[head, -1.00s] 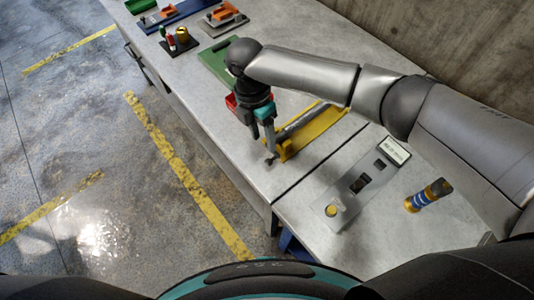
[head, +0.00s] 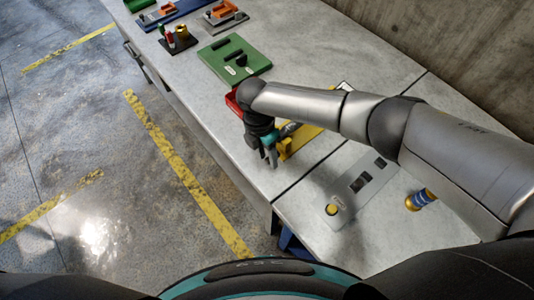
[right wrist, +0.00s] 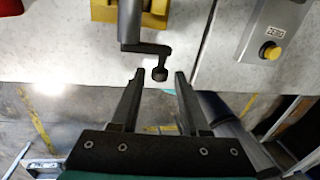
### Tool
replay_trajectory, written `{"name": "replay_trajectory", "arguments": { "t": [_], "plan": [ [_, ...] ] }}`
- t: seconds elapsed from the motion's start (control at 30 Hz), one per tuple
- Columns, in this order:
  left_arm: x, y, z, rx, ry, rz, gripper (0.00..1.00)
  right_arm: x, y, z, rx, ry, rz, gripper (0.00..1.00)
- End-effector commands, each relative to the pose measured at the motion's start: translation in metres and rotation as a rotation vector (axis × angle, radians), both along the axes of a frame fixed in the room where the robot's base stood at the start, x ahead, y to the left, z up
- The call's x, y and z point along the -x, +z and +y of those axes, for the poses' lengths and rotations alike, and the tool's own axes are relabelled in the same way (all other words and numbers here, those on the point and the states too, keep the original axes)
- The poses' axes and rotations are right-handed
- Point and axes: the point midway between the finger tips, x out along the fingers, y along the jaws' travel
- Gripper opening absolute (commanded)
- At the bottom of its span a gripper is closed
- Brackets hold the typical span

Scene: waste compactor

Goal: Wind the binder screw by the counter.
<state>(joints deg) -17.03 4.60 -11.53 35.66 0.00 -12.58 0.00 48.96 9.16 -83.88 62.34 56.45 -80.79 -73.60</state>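The binder screw is a grey rod (right wrist: 130,20) on a yellow base (head: 303,143), pointing toward the table's front edge. A dark crank (right wrist: 148,48) at its near end carries a round knob (right wrist: 160,74). In the right wrist view my right gripper (right wrist: 157,76) is open, with the knob between the picture positions of its two fingertips; contact cannot be told. In the head view my right gripper (head: 270,158) is at the near end of the yellow base and hides the crank. My forearm covers part of the base. My left gripper is not in view. I cannot identify the counter's reading.
A grey panel with a yellow button (head: 332,209) and a blue-and-gold cylinder (head: 420,199) stand on the right. A red tray (head: 233,101) and a green board (head: 234,58) lie beyond the gripper. A concrete wall (head: 445,45) bounds the back.

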Motion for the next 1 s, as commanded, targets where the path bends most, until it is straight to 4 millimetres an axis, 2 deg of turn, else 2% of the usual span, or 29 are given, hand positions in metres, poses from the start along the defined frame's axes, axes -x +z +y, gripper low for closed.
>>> {"name": "replay_trajectory", "arguments": {
  "t": [0.03,0.37,0.77,1.0],
  "plan": [
    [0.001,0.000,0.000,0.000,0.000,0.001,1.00,0.000,0.000,0.000,0.000,0.000,0.000,0.38],
    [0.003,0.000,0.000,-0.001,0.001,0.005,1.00,0.000,0.000,0.000,0.000,0.000,0.000,0.01],
    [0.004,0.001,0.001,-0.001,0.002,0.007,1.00,0.000,0.000,0.000,-0.003,0.000,-0.003,0.00],
    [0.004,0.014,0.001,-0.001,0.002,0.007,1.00,0.003,-0.001,-0.002,-0.047,0.001,-0.061,0.00]
  ]
}}
